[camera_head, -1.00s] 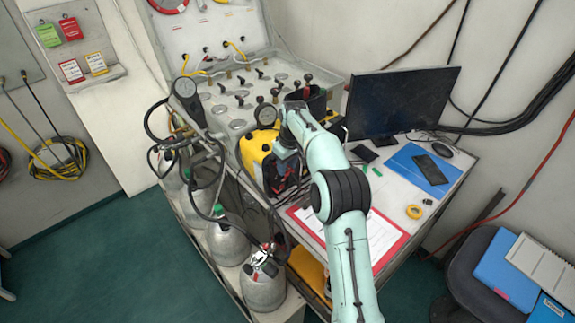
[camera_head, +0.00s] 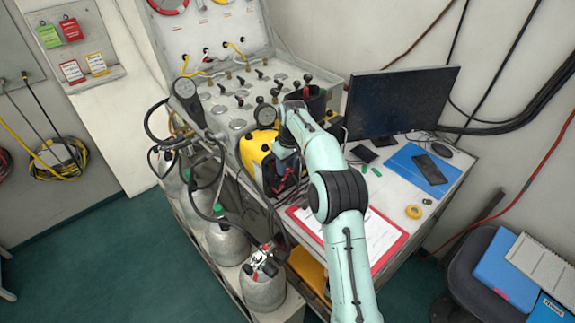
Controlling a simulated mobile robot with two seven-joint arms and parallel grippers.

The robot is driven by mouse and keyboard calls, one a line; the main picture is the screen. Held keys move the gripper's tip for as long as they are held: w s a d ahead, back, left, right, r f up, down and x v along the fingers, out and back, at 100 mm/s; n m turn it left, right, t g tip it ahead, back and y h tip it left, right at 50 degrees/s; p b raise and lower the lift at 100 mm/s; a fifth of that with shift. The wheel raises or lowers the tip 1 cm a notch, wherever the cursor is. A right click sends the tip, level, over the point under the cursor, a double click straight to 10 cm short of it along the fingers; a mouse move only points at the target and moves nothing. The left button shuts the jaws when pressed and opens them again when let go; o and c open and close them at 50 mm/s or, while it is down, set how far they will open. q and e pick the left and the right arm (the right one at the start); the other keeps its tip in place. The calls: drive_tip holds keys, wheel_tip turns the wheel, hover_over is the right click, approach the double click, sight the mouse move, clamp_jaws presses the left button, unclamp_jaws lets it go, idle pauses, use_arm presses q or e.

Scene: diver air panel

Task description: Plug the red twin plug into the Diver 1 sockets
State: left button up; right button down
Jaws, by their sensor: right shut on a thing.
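My right arm reaches in from the bottom right, over the desk, to a yellow case (camera_head: 256,148) with a dark front. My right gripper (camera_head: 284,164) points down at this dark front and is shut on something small. A little red shows at the fingers, consistent with the red twin plug (camera_head: 283,169), but it is mostly hidden by the gripper. I cannot make out the Diver 1 sockets or tell whether the plug touches them. My left gripper is not in view.
An open case with a gauge and valve panel (camera_head: 232,108) stands behind the yellow case. Grey cylinders (camera_head: 227,243) and black hoses are at the left. A monitor (camera_head: 402,102), a red-edged clipboard (camera_head: 398,246) and a blue folder (camera_head: 405,160) are at the right.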

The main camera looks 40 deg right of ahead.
sight(287, 170)
drive_tip(key=shift+w+a+r+t, duration=0.15)
drive_tip(key=shift+w+a+r, duration=0.05)
drive_tip(key=shift+w, duration=0.15)
drive_tip(key=shift+w+a+r+t, duration=0.15)
drive_tip(key=shift+w+r, duration=0.05)
drive_tip(key=shift+w, duration=0.15)
drive_tip(key=c, duration=0.9)
unclamp_jaws()
drive_tip(key=shift+o, duration=1.2)
drive_tip(key=shift+w+f, duration=0.2)
drive_tip(key=shift+w, duration=0.1)
wheel_tip(287, 170, up, 13)
drive_tip(key=s, duration=0.2)
drive_tip(key=shift+s+d+r, duration=0.15)
drive_tip(key=shift+s+d, duration=0.05)
drive_tip(key=shift+d, duration=0.05)
